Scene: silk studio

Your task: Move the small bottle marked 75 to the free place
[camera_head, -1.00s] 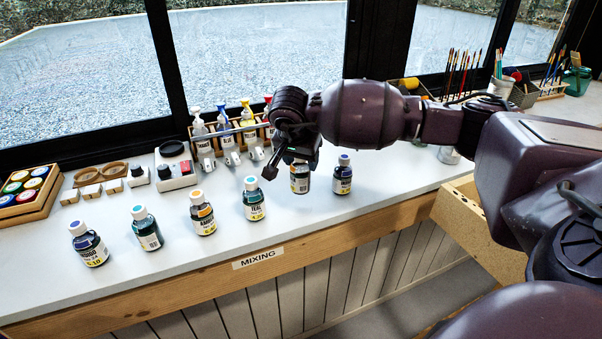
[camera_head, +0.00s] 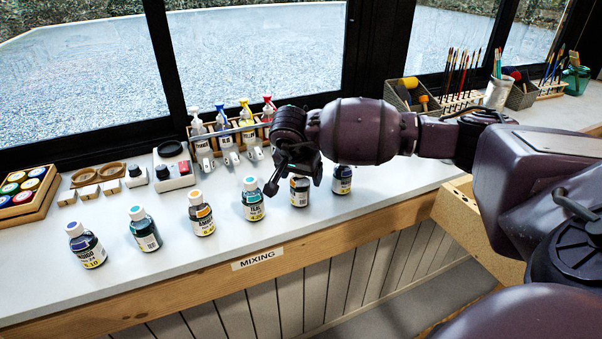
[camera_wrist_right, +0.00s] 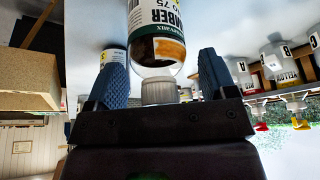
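The small bottle marked 75 (camera_head: 299,192), with amber contents and an "AMBER" label, stands upright in the front row, under my right gripper (camera_head: 294,183). In the right wrist view, the bottle (camera_wrist_right: 158,50) and its pale cap lie between the two blue-padded fingers of the gripper (camera_wrist_right: 160,80), with a gap on both sides. The right gripper is open and comes down from above around the cap area. In the head view, my gripper hides the bottle's top. My left gripper is not in view.
A teal bottle (camera_head: 252,202) stands close left of the 75 bottle, a dark blue one (camera_head: 342,180) to its right. Another amber bottle (camera_head: 202,217), a green one (camera_head: 145,232) and an indigo one (camera_head: 86,248) stand farther left. Pump bottles (camera_head: 226,140) stand behind.

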